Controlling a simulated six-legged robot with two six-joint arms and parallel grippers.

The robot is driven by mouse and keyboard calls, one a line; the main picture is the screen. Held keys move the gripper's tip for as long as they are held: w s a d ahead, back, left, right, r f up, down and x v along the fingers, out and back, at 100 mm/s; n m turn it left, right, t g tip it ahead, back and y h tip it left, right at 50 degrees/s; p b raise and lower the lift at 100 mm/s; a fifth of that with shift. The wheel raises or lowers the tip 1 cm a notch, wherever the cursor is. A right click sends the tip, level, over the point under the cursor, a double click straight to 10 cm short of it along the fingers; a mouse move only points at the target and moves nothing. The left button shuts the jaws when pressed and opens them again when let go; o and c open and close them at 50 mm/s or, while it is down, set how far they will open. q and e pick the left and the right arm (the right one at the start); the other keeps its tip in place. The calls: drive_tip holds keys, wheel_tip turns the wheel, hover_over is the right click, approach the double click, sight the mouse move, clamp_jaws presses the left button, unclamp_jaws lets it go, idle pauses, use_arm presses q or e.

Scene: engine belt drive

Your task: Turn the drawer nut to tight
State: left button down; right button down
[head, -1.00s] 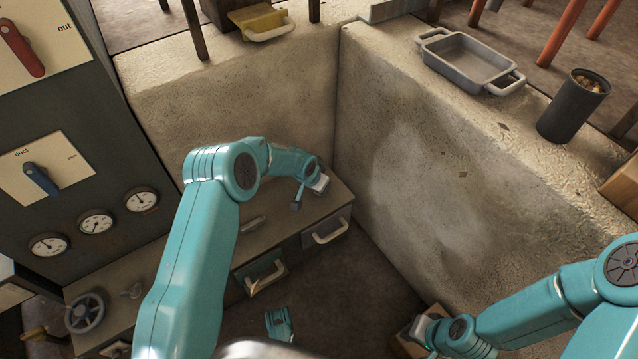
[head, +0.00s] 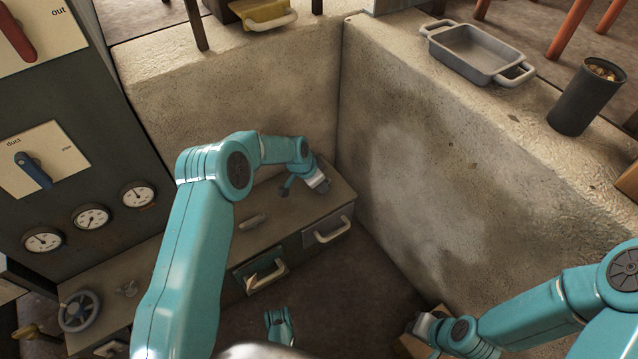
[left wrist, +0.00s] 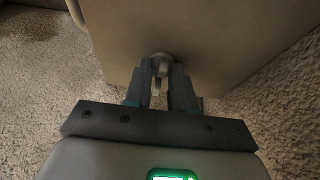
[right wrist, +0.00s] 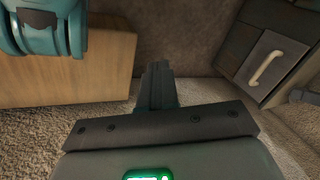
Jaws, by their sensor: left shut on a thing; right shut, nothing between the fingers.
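In the left wrist view a small pale grey nut (left wrist: 161,63) with a rounded head stands out from a flat beige face of the drawer cabinet. My left gripper (left wrist: 161,78) is shut on it, one finger on each side. In the head view the left gripper is at the far right end of the low drawer cabinet (head: 190,252), and the nut is hidden there. My right gripper (right wrist: 158,75) is shut and empty, low over the floor, apart from the cabinet. No tight mark shows.
The cabinet front has drawers with pale handles (head: 333,231). Concrete walls (head: 420,170) close in behind and right. A wooden box (right wrist: 75,75) is beside my right gripper.

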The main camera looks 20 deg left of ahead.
use_arm(q)
drive_tip(key=c, duration=1)
unclamp_jaws()
drive_tip(key=shift+o, duration=0.2)
drive_tip(key=p+v, duration=0.6)
drive_tip(key=v, duration=1)
drive_tip(key=shift+r+p, duration=0.2)
drive_tip(key=shift+p, duration=0.1)
use_arm(e)
drive_tip(key=s+a+r+g, duration=0.1)
drive_tip(key=s+r, duration=0.3)
drive_tip(key=r, duration=0.2)
drive_tip(key=shift+r, duration=0.2)
drive_tip(key=shift+w, duration=0.1)
